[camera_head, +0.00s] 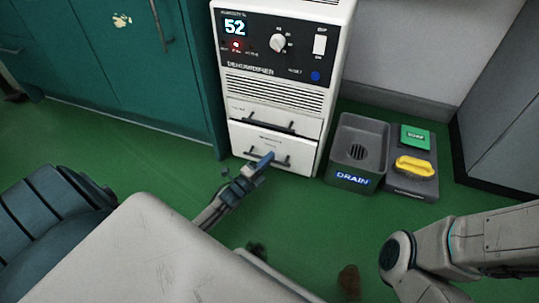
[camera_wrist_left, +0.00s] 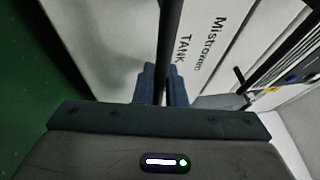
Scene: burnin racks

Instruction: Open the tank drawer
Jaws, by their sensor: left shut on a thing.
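The white dehumidifier (camera_head: 277,92) stands against the wall with two drawers low on its front. The tank drawer (camera_head: 298,153) is the lower one; its white front with the word TANK shows in the left wrist view (camera_wrist_left: 200,50). Its dark bar handle (camera_head: 282,161) also runs between my fingers in the left wrist view (camera_wrist_left: 171,35). My left gripper (camera_head: 262,164) is shut on this handle and hides part of it. I cannot tell whether the drawer is slightly pulled out. My right arm comes in at the right; its gripper is out of view.
The upper drawer (camera_head: 275,119) has its own dark handle. Right of the dehumidifier are a grey drain basin (camera_head: 358,142) and a block with a green sponge (camera_head: 415,137) and a yellow item (camera_head: 415,167). Teal cabinets (camera_head: 130,60) stand left. Green floor (camera_head: 310,225) in front is mostly clear.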

